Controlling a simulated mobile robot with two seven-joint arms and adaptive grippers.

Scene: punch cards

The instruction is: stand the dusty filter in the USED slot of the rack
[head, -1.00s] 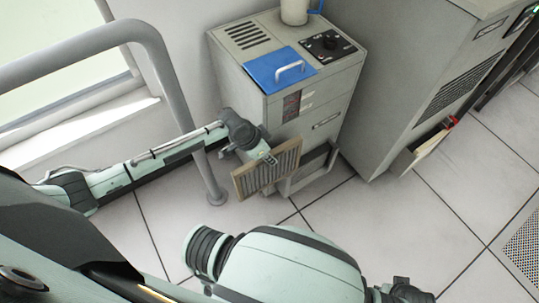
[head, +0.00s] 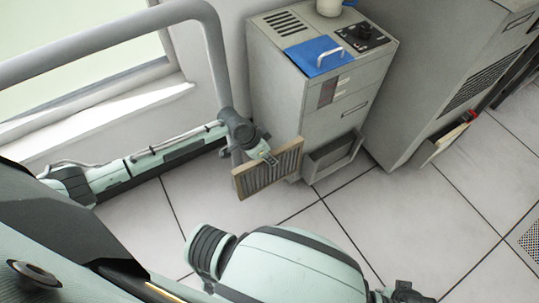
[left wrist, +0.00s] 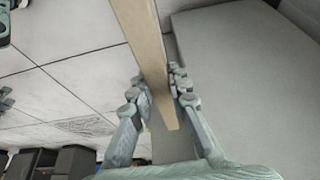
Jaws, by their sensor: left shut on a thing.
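The dusty filter (head: 268,171) is a flat panel with grey-brown pleats and a tan frame. My left gripper (head: 268,157) is shut on its upper edge and holds it tilted above the floor, in front of the grey machine. In the left wrist view the filter's tan edge (left wrist: 143,38) runs between the fingers (left wrist: 158,90). A dark part of my right arm shows at the bottom right of the head view; its fingers cannot be made out. I cannot make out a USED label or identify the rack with certainty.
The grey machine (head: 318,105) has a blue lid (head: 318,58) and an open frame (head: 335,156) low on its front. A taller cabinet (head: 440,75) stands right, with a small holder (head: 432,153) on its side. A grey rail (head: 215,60) stands left. The floor between is clear.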

